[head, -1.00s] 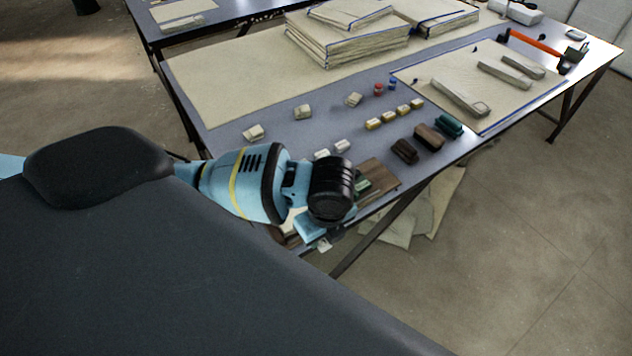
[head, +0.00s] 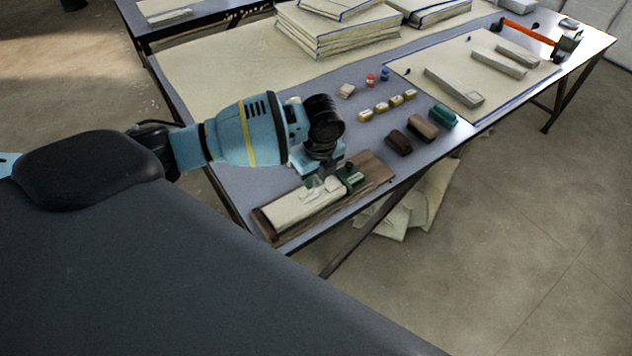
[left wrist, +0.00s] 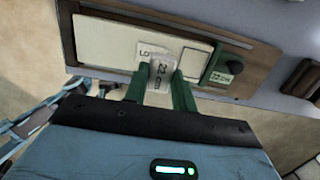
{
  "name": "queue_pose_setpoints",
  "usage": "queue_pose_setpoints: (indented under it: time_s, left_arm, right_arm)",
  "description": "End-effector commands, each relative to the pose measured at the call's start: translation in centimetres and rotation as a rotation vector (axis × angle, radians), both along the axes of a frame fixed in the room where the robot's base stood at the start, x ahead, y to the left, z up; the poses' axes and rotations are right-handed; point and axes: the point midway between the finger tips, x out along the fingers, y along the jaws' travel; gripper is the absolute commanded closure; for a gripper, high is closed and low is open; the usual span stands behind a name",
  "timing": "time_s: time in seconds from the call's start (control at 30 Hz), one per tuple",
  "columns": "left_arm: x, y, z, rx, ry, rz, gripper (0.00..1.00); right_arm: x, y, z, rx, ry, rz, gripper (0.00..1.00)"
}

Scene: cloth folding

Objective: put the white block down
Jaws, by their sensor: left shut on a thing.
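The white block (left wrist: 158,70) has printed marks on its face and sits between the green fingers of my left gripper (left wrist: 160,78) in the left wrist view. The gripper is shut on it. In the head view my left gripper (head: 322,181) holds the white block (head: 332,184) over a brown wooden tray (head: 378,166). A long cream piece (head: 300,204) lies in the tray, left of the block. A dark green piece (head: 352,180) is just right of the block. I cannot tell whether the block touches the tray. My right gripper is not in view.
Several small cream blocks (head: 381,107) and dark brown blocks (head: 398,142) lie behind and right of the tray, with a teal block (head: 443,116). Stacked cream sheets (head: 325,38) stand farther back. The table's front edge runs close to the tray.

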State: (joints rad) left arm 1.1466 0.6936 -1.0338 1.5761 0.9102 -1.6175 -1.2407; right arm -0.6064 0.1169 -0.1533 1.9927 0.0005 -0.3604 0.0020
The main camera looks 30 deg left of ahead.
Motion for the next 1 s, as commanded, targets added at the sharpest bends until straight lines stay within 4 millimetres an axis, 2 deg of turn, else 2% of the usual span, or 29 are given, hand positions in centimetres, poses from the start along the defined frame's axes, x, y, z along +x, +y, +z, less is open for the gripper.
queue_pose_setpoints:
  time_s: [0.1,0.3,0.37,0.77,0.8,0.93,1.0]
  left_arm:
    - [0.7,0.4,-0.1,0.000,0.000,0.002,0.95]
    - [0.6,0.4,-3.0,0.000,0.002,0.000,0.95]
    - [0.6,0.4,-3.5,0.000,0.001,0.000,0.95]
    - [0.7,0.4,-3.9,0.000,-0.001,0.001,0.95]
    - [0.7,0.4,-3.9,0.000,-0.001,0.001,0.71]
    - [0.7,0.4,-3.9,0.000,-0.001,0.001,0.54]
    - [0.7,0.4,-3.9,0.000,-0.001,0.001,0.52]
  right_arm:
    - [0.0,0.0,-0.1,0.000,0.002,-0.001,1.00]
    - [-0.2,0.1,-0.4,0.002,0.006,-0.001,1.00]
    - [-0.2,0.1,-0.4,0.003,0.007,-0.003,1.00]
    - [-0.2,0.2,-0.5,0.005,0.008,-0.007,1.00]
    - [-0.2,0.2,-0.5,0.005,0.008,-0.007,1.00]
    - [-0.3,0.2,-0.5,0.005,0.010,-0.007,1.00]
    - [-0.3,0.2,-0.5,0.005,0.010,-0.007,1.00]
